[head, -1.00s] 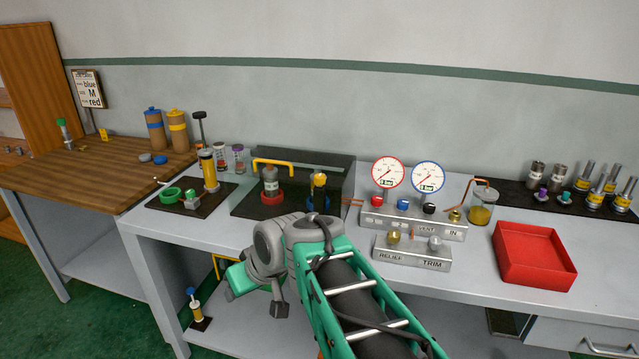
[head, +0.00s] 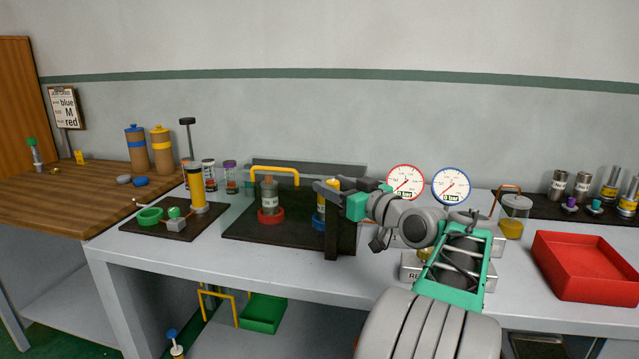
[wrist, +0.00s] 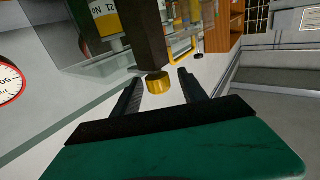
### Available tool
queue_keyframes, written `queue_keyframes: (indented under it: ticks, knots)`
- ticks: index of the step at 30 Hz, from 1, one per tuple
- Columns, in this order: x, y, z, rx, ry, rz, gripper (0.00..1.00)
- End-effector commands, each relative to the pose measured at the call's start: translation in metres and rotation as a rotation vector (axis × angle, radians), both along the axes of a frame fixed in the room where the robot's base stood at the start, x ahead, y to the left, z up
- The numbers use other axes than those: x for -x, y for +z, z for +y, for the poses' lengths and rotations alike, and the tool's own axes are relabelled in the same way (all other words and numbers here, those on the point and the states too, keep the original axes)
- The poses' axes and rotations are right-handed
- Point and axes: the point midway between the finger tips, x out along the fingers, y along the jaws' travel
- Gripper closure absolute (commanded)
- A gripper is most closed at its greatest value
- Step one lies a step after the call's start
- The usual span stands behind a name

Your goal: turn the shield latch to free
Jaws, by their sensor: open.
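A brass knob (wrist: 157,84), which looks like the shield latch, sits on the end of a dark post (wrist: 150,40) in the wrist view. My gripper (wrist: 160,77) is open, with one finger on each side of the knob; I cannot tell whether either touches it. In the head view my gripper (head: 326,187) is at the right side of the dark vise mat (head: 250,232), and the knob is not seen there. A yellow labelled cylinder (head: 322,206) in a blue ring is partly hidden by my gripper. It also shows in the wrist view (wrist: 105,15).
A grey cylinder (head: 269,196) stands in a red ring (head: 271,216), with a yellow handle (head: 275,169) behind. Two gauges (head: 405,182) stand close right of my gripper. A red tray (head: 590,268) is at far right.

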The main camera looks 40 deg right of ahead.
Motion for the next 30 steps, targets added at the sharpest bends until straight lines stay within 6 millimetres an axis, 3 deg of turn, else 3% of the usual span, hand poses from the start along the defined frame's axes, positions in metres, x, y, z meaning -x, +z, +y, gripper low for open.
queue_keyframes:
  ticks: [6,15,30]
  knots:
    - [-0.034,0.0,-0.001,-0.001,0.0,0.001,0.5]
    - [-0.039,0.0,0.0,0.0,0.0,0.002,0.5]
    - [-0.04,-0.001,0.001,0.0,0.001,0.002,0.91]
